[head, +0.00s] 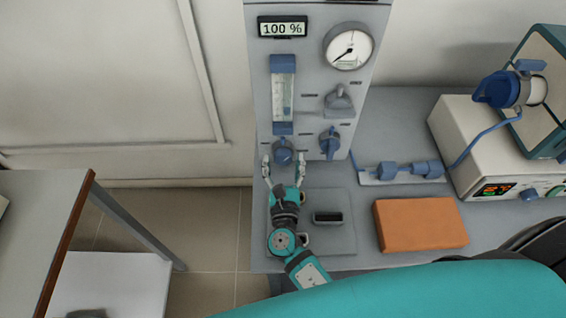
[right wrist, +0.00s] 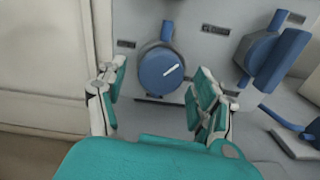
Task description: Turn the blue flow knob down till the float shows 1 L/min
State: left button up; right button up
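The blue flow knob (head: 283,155) sits low on the grey panel (head: 263,100), below the clear flow tube (head: 282,95) with blue ends. Its white pointer line shows in the right wrist view on the knob (right wrist: 161,70), aimed to the right and slightly up. The float's height in the tube is too small to read. My right gripper (head: 283,168) is open, its fingers either side of the knob. In the right wrist view the open fingers (right wrist: 155,88) stand apart from the knob, with gaps on both sides. My left gripper is not in view.
A second blue knob (head: 330,142) is close on the right, with a grey knob (head: 339,101) above it. A display (head: 283,28) reads 100 %, beside a round gauge (head: 348,46). An orange block (head: 419,224) and a furnace controller (head: 485,150) stand right.

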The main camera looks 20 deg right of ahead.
jog(key=c, duration=1.1)
jog(key=shift+f+m+b, duration=0.2)
jog(key=shift+m+b, duration=0.7)
jog(key=shift+b, duration=0.15)
jog(key=shift+c, duration=0.3)
jog(key=shift+r+m, duration=0.2)
jog(key=shift+m, duration=0.4)
jog(key=o, duration=1.2)
jog(key=shift+a, duration=0.1)
jog(key=v, duration=1.2)
jog(key=shift+r, duration=0.1)
